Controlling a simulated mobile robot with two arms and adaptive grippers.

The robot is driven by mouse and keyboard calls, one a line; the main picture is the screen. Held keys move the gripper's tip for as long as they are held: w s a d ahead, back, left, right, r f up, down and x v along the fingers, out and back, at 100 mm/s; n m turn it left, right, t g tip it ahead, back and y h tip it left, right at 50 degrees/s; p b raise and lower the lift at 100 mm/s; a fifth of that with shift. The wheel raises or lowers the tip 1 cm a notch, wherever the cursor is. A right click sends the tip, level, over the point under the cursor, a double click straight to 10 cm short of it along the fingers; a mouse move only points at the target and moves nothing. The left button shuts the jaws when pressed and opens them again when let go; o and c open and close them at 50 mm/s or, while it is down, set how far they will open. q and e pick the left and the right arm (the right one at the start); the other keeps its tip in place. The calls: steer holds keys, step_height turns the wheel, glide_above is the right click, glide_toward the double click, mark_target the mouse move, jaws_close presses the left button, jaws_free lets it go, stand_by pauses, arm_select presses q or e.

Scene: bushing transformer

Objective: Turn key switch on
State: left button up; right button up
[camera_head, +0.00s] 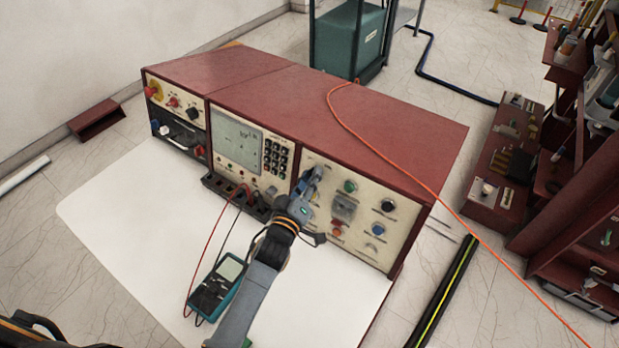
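The red control console has a cream right-hand panel (342,214) with several coloured knobs and buttons. The arm covers part of the console's front. I cannot tell whether the fingers are open or shut, or whether they hold anything. I cannot single out the key switch; it may be hidden behind the gripper. A green button (350,186), a black knob (388,205) and a blue button (378,229) show to the right of the gripper.
A teal multimeter (217,288) with red and black leads lies on the white tabletop (130,225). The console's middle panel has a screen (236,139) and keypad. An orange cable (400,184) crosses the console top. A red shelf unit (565,215) stands at right.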

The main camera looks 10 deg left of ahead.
arm_select(q)
jaws_close()
steer(key=shift+f+m, duration=0.1)
steer(key=shift+m, duration=0.2)
steer(key=m+g+h, duration=0.1)
steer(key=m+h, duration=0.1)
steer(key=m, duration=0.5)
steer(key=m+g+h, duration=0.1)
steer(key=m+h, duration=0.2)
steer(key=m, duration=0.4)
steer(key=m+g+h, duration=0.1)
steer(key=m+h, duration=0.1)
steer(key=m, duration=0.5)
steer(key=shift+a+m+h+b, duration=0.2)
steer(key=shift+m+h+b, duration=0.1)
steer(key=shift+m+b, duration=0.1)
